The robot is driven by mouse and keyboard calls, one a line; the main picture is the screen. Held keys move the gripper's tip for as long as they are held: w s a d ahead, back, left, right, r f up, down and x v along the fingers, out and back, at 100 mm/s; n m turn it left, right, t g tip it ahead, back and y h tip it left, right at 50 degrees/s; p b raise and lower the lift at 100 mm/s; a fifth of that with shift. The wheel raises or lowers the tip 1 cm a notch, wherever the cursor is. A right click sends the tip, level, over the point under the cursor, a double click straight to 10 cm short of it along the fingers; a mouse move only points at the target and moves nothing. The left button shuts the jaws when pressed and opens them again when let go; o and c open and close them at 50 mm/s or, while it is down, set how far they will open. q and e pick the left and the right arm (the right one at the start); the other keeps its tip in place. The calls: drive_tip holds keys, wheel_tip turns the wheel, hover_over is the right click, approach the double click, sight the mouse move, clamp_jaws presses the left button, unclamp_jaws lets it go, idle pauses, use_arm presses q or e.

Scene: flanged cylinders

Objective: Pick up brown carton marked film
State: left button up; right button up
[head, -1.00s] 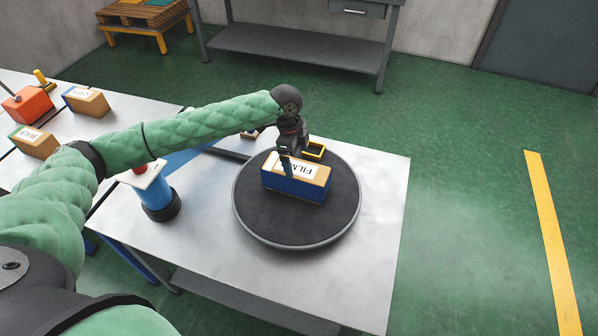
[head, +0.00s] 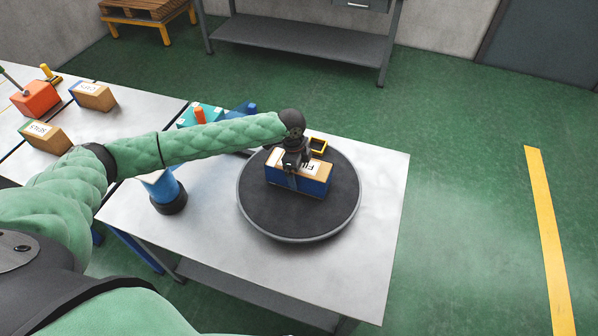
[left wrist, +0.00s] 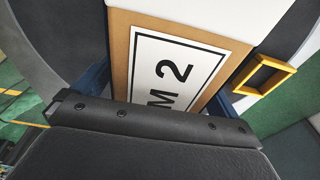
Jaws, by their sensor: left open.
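The brown carton marked FILM (head: 318,184) has a tan top with a white label and a blue front side. It lies on the dark round turntable (head: 275,220). My left gripper (head: 291,174) is open, right over the carton's top, and hides part of the label. In the left wrist view the carton's tan top (left wrist: 120,45) is close below the gripper, with "M 2" readable on its label. The dark gripper body covers the lower part of that view, so contact of the fingers with the carton's sides cannot be told. My right gripper is not in view.
A small yellow square frame (head: 318,146) is just behind the carton. A blue cylinder (head: 162,187) on a dark base stands left of the turntable, below my arm. Two other cartons (head: 93,97) (head: 45,137) and an orange block (head: 36,99) are on the left table. The front table area is clear.

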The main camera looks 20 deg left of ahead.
use_arm(q)
drive_tip(key=c, duration=1.6)
drive_tip(key=shift+r, duration=0.1)
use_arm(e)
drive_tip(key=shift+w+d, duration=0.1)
use_arm(q)
drive_tip(key=shift+r, duration=0.1)
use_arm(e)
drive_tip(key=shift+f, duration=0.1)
